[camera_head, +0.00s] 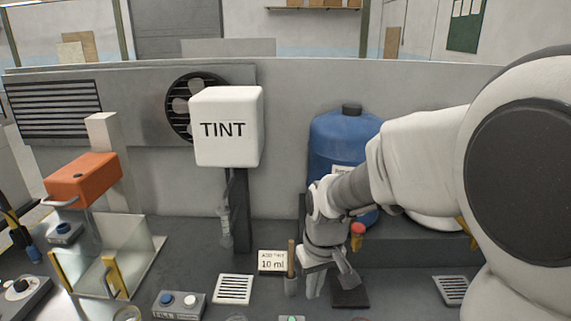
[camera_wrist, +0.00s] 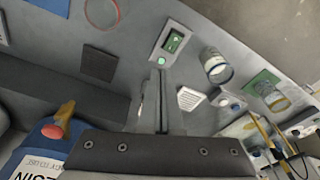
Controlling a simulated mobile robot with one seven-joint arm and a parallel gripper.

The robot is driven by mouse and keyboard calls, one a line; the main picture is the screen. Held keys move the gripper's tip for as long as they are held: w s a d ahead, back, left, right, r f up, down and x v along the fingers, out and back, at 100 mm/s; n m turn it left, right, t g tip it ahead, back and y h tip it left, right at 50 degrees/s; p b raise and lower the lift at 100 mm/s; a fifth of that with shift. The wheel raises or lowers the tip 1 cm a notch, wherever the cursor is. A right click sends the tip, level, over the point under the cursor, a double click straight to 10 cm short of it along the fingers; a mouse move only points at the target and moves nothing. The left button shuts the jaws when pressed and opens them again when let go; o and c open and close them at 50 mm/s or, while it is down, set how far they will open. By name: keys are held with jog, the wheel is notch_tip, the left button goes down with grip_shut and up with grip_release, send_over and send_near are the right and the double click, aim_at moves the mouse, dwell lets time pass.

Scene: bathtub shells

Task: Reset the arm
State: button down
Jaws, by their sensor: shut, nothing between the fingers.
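My arm comes in from the right in the head view and bends down to my gripper (camera_head: 328,284), which points down over the grey bench. In the wrist view my gripper (camera_wrist: 160,78) shows its two thin fingers together with nothing between them. Their tips lie, in the picture, just below a grey switch panel (camera_wrist: 172,42) with green lights. In the head view the arm partly hides a blue drum (camera_head: 338,138) behind it.
A white TINT box (camera_head: 227,126) stands on a dark post left of my gripper. A wooden-handled tool (camera_head: 291,268) and an ADD TINT 10 ml card (camera_head: 272,262) are close by. The drum's orange-red tap (camera_wrist: 60,122) shows in the wrist view, with a glass (camera_wrist: 216,66) at right.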

jog(key=s+d+r+m+t, duration=0.2)
jog(key=s+d+r, duration=0.2)
jog(key=s+r, duration=0.2)
jog(key=s+d+r+m+t, duration=0.2)
jog(key=s+d+r, duration=0.2)
jog(key=s, duration=0.5)
notch_tip(320, 180, up, 2)
jog(key=shift+s+d+r+h, duration=0.1)
jog(key=shift+s+d+h, duration=0.05)
jog(key=shift+s+h, duration=0.2)
jog(key=shift+d, duration=0.15)
